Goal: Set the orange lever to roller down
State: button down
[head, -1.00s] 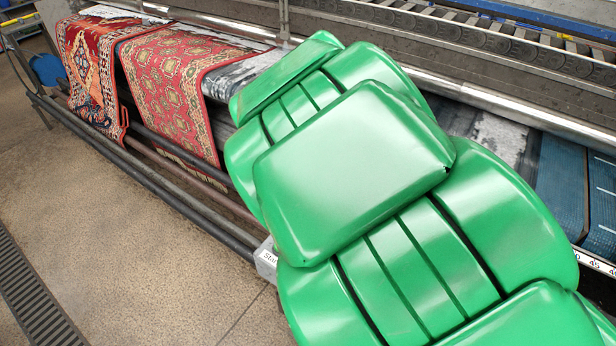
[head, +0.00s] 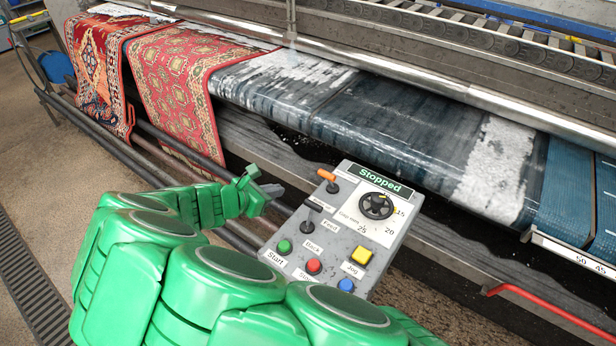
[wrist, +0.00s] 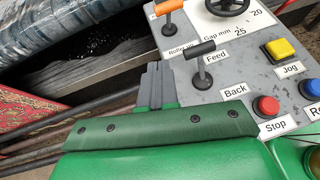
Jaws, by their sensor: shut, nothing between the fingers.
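The orange lever (head: 327,177) stands at the upper left of the grey control panel (head: 354,222), its orange handle tilted up and to the left on a dark stem. It also shows at the top edge of the wrist view (wrist: 169,7), partly cut off. A "Roller" label lies below its base; the rest of the label is hard to read. My gripper (head: 272,190) is shut and empty, just left of the panel and apart from the lever. In the wrist view its grey fingers (wrist: 157,72) point towards the panel's left edge.
A black-handled Feed lever (head: 309,216) stands below the orange one, close to my fingers. The panel also bears a black gap dial (head: 376,206), coloured buttons and a "Stopped" display (head: 371,178). Patterned rugs (head: 180,88) hang over the machine's bars at the left.

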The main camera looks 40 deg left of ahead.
jog(key=shift+a+f, duration=0.1)
jog(key=shift+f, duration=0.05)
jog(key=x, duration=0.9)
jog(key=shift+w+f, duration=0.1)
jog(key=shift+w, duration=0.1)
jog(key=shift+w+d+r, duration=0.15)
jog(key=shift+w, duration=0.5)
jog(key=shift+w+d+r, duration=0.1)
jog(key=shift+w+r, duration=0.1)
jog(key=shift+w, duration=0.5)
jog(key=shift+w+d+r, duration=0.15)
jog(key=shift+w, duration=0.5)
